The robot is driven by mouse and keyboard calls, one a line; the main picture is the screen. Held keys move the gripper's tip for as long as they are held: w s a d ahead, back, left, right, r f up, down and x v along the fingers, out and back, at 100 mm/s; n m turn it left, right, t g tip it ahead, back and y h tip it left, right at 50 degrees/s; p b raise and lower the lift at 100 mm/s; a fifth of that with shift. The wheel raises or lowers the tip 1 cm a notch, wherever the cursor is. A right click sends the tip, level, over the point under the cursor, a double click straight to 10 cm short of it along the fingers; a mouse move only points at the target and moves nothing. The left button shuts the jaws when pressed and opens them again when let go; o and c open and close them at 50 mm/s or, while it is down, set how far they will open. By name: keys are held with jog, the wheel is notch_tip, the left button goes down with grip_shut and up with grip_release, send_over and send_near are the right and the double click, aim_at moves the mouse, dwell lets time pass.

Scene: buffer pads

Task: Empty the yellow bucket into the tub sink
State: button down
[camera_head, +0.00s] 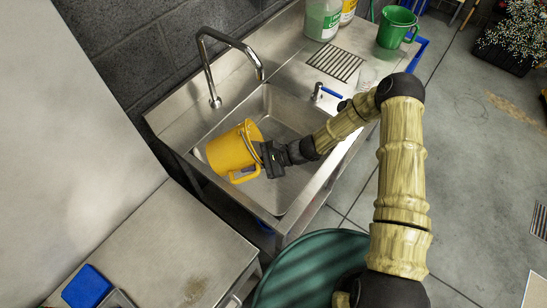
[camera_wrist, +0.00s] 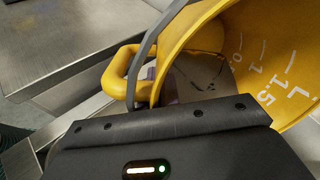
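The yellow bucket (camera_head: 228,153) is tipped on its side over the left part of the tub sink (camera_head: 285,108), its mouth facing right toward my gripper (camera_head: 270,158). My gripper is at the bucket's rim and appears shut on it; the fingertips are hidden. The wrist view shows the bucket's inner wall (camera_wrist: 275,60) with white volume marks, its yellow side handle (camera_wrist: 118,72) and a grey bail. A greyish patch with dark specks shows inside the mouth; I cannot tell whether it is contents. The sink basin looks bare where visible.
A chrome faucet (camera_head: 208,70) arches over the sink's back edge. A blue-handled tap (camera_head: 325,93) is at its right. Bottles (camera_head: 322,20) and a green mug (camera_head: 396,27) stand right on the drainboard. A steel table (camera_head: 165,250) is at lower left, a green bin (camera_head: 300,270) below.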

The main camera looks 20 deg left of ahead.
jog(key=shift+d+f+y+b, duration=0.15)
jog(key=shift+f+y+b, duration=0.4)
jog(key=shift+b, duration=0.45)
